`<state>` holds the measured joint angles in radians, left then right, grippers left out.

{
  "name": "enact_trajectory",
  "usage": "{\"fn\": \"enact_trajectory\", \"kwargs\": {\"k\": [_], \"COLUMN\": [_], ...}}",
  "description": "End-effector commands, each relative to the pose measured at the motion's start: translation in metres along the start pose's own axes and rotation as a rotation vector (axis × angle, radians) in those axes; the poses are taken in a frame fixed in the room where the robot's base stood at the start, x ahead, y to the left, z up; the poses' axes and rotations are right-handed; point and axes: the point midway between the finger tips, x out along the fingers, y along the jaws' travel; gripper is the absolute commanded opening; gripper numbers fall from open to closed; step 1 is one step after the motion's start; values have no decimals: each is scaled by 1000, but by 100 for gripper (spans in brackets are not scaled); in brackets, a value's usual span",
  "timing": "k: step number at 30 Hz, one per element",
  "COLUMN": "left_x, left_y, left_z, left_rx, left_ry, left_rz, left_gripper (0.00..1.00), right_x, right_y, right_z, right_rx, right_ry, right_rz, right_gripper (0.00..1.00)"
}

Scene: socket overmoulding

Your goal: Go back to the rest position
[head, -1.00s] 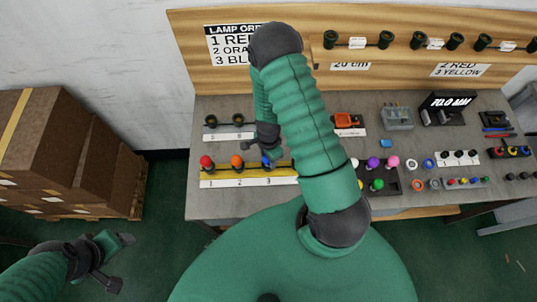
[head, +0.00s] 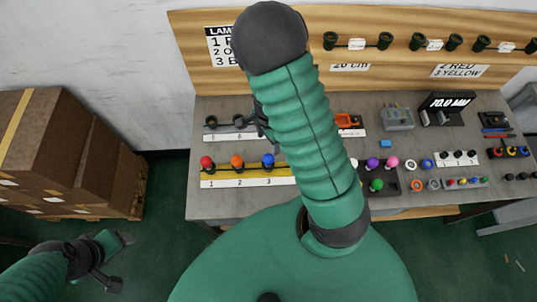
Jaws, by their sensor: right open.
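My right arm rises through the middle of the head view and hides part of the bench behind it. Only a dark bit of my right gripper (head: 264,118) shows beside the arm, above the bench. It is open, and its fingertips are mostly hidden. My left gripper (head: 118,262) is low at the left, over the green floor and apart from the bench. A red lamp (head: 206,162), an orange lamp (head: 237,161) and a blue lamp (head: 268,160) stand on a strip (head: 240,181) numbered 1, 2, 3.
The grey bench (head: 210,207) carries a strip with dark sockets (head: 211,122), an orange part (head: 348,121), a black display block (head: 446,106) and coloured balls (head: 376,184). Brown boxes (head: 60,150) stand at left. Floor between boxes and bench is clear.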

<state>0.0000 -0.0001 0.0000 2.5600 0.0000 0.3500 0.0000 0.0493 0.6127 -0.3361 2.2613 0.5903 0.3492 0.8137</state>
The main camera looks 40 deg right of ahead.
Motion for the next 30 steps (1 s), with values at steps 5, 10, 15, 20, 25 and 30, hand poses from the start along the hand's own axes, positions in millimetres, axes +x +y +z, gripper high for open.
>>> {"fn": "enact_trajectory", "kwargs": {"k": [5, 10, 15, 20, 25, 30], "left_x": [-5, -4, 32, 82, 99, 95], "left_y": [0, 0, 0, 0, 0, 0], "left_z": [-1, -1, 7, 20, 24, 22], "left_rx": [0, 0, 0, 0, 0, 0], "left_ry": [0, 0, 0, -1, -1, 0], "left_rz": [0, 0, 0, 0, 0, 0], "left_gripper": [64, 64, 64, 64, 64, 64], "right_x": [-27, -30, -18, -14, -21, -26], "right_y": [-1, 0, 3, 18, 29, 29], "right_z": [0, 0, 34, 86, 109, 110], "right_rx": [0, -1, -357, -1140, -1647, -1704], "right_ry": [0, -1, -21, 43, 161, 175], "right_rz": [-1, 2, -43, -151, -197, -195], "right_gripper": [64, 64, 64, 64, 64, 64]}}
